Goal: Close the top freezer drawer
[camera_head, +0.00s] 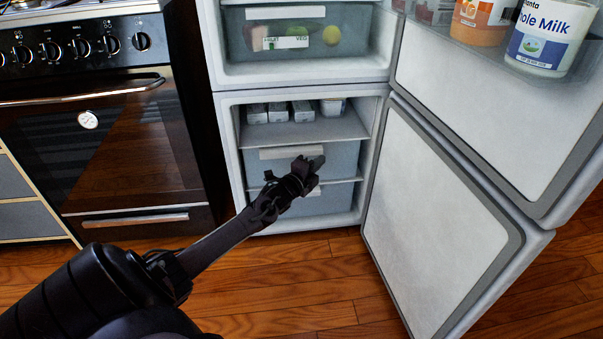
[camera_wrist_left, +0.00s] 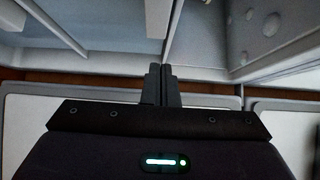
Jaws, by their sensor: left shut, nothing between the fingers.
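The freezer compartment stands open at the bottom of the fridge in the head view. Its top drawer (camera_head: 337,160) is grey with a pale handle strip (camera_head: 290,152) and sits inside the compartment under a shelf. How far it sticks out is hard to tell. A lower drawer (camera_head: 335,200) is below it. My left gripper (camera_head: 316,163) is shut and empty, in front of the top drawer near the right end of its handle strip. In the left wrist view its closed fingers (camera_wrist_left: 162,84) point at pale freezer parts. My right gripper does not show.
The freezer door (camera_head: 430,215) and the fridge door (camera_head: 480,90) stand open to the right. Several boxes (camera_head: 280,112) lie on the freezer shelf. An oven (camera_head: 110,140) stands to the left. The wooden floor (camera_head: 290,275) in front is clear.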

